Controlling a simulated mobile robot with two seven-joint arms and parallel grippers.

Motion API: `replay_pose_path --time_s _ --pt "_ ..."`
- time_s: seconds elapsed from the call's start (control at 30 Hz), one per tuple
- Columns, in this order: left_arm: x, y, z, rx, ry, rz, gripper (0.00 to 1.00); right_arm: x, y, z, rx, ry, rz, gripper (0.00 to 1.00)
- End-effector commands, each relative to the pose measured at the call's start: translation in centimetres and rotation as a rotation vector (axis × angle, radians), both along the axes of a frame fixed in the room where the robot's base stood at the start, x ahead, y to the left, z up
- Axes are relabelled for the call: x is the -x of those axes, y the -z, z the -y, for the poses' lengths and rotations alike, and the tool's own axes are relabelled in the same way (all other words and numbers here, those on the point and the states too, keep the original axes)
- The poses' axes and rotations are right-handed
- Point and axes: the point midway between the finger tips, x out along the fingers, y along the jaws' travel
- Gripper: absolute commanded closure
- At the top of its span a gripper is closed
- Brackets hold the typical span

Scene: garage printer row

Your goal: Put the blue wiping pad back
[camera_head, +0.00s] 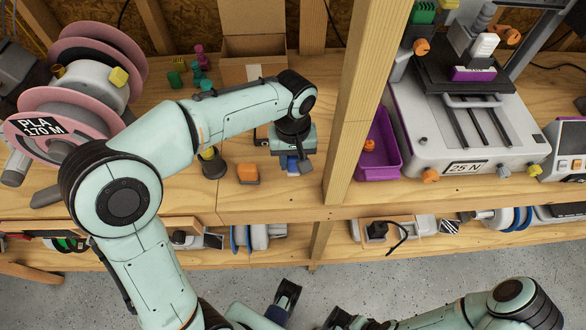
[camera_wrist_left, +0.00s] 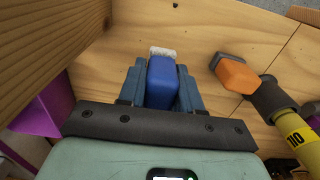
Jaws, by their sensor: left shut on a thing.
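The blue wiping pad (camera_wrist_left: 162,82) is between the fingers of my left gripper (camera_wrist_left: 160,92) in the left wrist view. It is a blue block with a pale, bristly-looking strip at its far end. In the head view my left gripper (camera_head: 294,160) points down over the wooden bench, left of the upright post, and a little blue of the pad (camera_head: 291,165) shows between its fingers. I cannot tell whether the pad touches the bench. My right arm lies low in the head view, and its jaw state is unclear.
A wooden post (camera_head: 352,130) and a purple bin (camera_head: 378,150) stand to the right. An open cardboard box (camera_head: 252,45) is behind.

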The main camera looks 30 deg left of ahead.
Motion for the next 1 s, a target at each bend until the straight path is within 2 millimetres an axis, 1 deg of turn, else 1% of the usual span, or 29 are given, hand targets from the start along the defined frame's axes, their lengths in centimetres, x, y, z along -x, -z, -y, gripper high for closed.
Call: replay_pose_path --time_s 0.2,0.3,0.57,0.73,0.77,0.8,0.83,1.0 --pt "0.1 3.3 0.0 0.000 0.000 -0.005 0.99 -0.2 0.5 0.0 0.001 0.002 0.008 1.00" --pt "0.1 4.1 0.0 -0.001 0.000 -0.003 0.99 -0.3 0.6 0.0 0.002 0.002 0.011 1.00" --pt "0.0 4.2 0.0 0.001 0.000 -0.001 0.99 -0.3 0.6 0.0 0.001 0.003 0.012 1.00" --pt "0.0 4.7 0.0 0.000 0.000 -0.001 0.99 -0.4 0.8 0.0 0.003 0.004 0.015 1.00" --pt "0.0 4.6 0.0 0.001 0.000 -0.001 0.56 -0.4 0.8 0.0 0.003 0.004 0.015 1.00" --pt "0.0 4.6 0.0 0.000 0.000 -0.001 0.43 -0.4 0.8 0.0 0.002 0.003 0.015 1.00" --pt "0.0 4.6 0.0 0.000 0.000 -0.001 0.41 -0.4 0.8 0.0 0.002 0.003 0.015 1.00" --pt "0.0 4.5 0.0 0.000 0.000 -0.001 0.41 -0.4 0.7 0.0 0.002 0.003 0.014 1.00"
